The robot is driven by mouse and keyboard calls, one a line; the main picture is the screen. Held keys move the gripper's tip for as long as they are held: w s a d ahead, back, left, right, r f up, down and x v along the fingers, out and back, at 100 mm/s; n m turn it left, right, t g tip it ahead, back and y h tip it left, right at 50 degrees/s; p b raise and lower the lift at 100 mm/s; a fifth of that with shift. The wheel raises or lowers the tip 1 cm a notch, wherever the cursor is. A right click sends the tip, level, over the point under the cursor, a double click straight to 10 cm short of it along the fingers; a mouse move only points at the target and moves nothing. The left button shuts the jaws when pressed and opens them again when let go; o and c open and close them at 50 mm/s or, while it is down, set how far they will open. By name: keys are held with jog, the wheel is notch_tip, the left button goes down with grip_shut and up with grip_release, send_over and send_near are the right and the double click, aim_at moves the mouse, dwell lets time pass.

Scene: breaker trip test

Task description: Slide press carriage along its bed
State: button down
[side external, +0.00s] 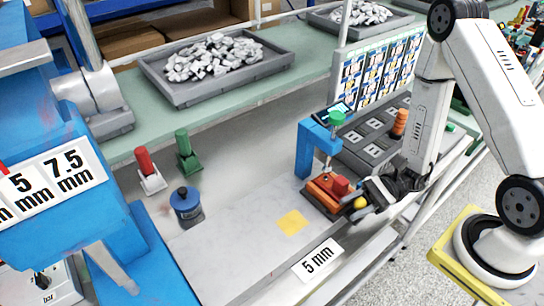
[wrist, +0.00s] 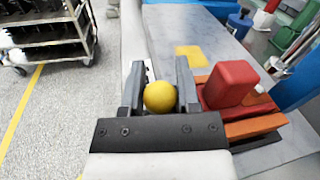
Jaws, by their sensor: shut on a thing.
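The orange press carriage (side external: 322,190) sits under the blue press frame (side external: 305,150) on a dark bed, with a red block (side external: 341,185) on top. In the wrist view the red block (wrist: 230,83) and the orange carriage (wrist: 256,126) are right of my fingers. A yellow ball knob (side external: 360,203) is at the carriage's near right side. My gripper (side external: 364,202) is shut on this knob. In the wrist view the yellow knob (wrist: 160,97) lies between the two fingers of my gripper (wrist: 160,84). The knob's link to the carriage is hidden.
A yellow square (side external: 292,223) and a "5 mm" label (side external: 318,260) lie on the bench. A blue pot (side external: 186,205), a red-handled piece (side external: 148,170) and a green-handled piece (side external: 187,152) stand left. Dark blocks (side external: 372,140) are behind the press. Mid-bench is clear.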

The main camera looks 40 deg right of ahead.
jog(key=shift+d, duration=0.1)
jog(key=c, duration=0.6)
grip_release()
jog(key=shift+d, duration=0.15)
jog(key=shift+s+d, duration=0.25)
jog(key=shift+d, duration=1)
jog(key=shift+s+d, duration=0.25)
jog(key=shift+d, duration=0.95)
jog(key=shift+s+d, duration=0.25)
jog(key=shift+d, duration=1)
jog(key=shift+a, duration=0.1)
